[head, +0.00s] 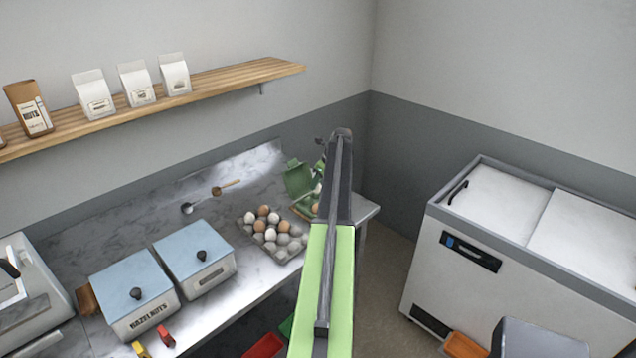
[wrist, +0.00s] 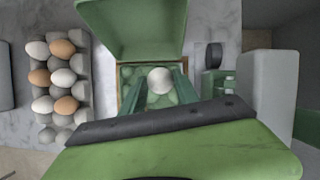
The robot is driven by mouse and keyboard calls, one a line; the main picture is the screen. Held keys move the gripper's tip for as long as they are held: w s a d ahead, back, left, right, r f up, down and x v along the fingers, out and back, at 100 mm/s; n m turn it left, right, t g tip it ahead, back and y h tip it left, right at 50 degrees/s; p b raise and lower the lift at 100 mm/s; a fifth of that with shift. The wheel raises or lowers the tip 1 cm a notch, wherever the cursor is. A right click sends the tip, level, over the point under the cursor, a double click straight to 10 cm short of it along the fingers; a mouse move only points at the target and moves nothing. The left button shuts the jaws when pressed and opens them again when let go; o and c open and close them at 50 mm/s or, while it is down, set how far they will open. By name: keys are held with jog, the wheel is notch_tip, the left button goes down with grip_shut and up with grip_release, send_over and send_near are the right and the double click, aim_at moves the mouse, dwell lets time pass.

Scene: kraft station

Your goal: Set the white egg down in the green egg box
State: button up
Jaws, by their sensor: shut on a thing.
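The white egg (wrist: 160,80) is between the two fingers of my gripper (wrist: 161,88), which is shut on it. In the wrist view the egg appears over the cups of the green egg box (wrist: 129,101). I cannot tell whether it touches them. The box's lid (wrist: 135,25) stands open at the far side. In the head view the box's lid (head: 298,178) shows at the back right of the counter. My arm hides much of the box and gripper there.
A grey egg tray (head: 277,255) with several white and brown eggs stands left of the box. Two blue-lidded bins (head: 195,250) stand further left. A small green device (wrist: 213,82) and a pale upright block (wrist: 266,95) stand right of the box.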

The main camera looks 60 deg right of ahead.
jog(key=shift+d, duration=0.1)
jog(key=o, duration=0.9)
jog(key=shift+s+r, duration=0.1)
jog(key=p+v, duration=1.6)
jog(key=v, duration=0.1)
jog(key=shift+r, duration=0.1)
